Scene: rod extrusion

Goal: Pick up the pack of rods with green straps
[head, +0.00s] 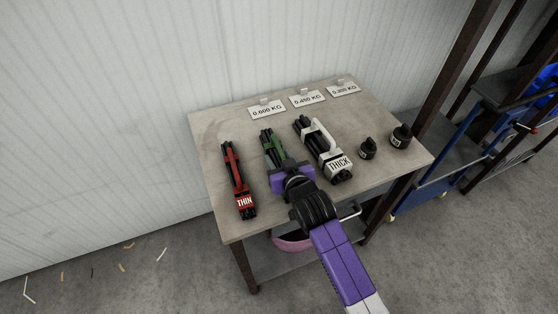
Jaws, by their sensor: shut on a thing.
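The pack of rods with green straps (269,139) lies on the table (217,129), between the red pack and the white pack. Its dark rods and green handle show at the far end; its near end is hidden behind my gripper. My gripper (284,168) reaches in from the front right and is shut on the green-strapped pack. I cannot tell whether the pack is touching the table or slightly raised.
A red pack marked THIN (236,180) lies to the left. A white pack marked THICK (325,152) lies close on the right. Two black weights (367,149) (401,136) stand farther right. Weight signs (307,98) line the back edge. A blue cart (427,187) stands right.

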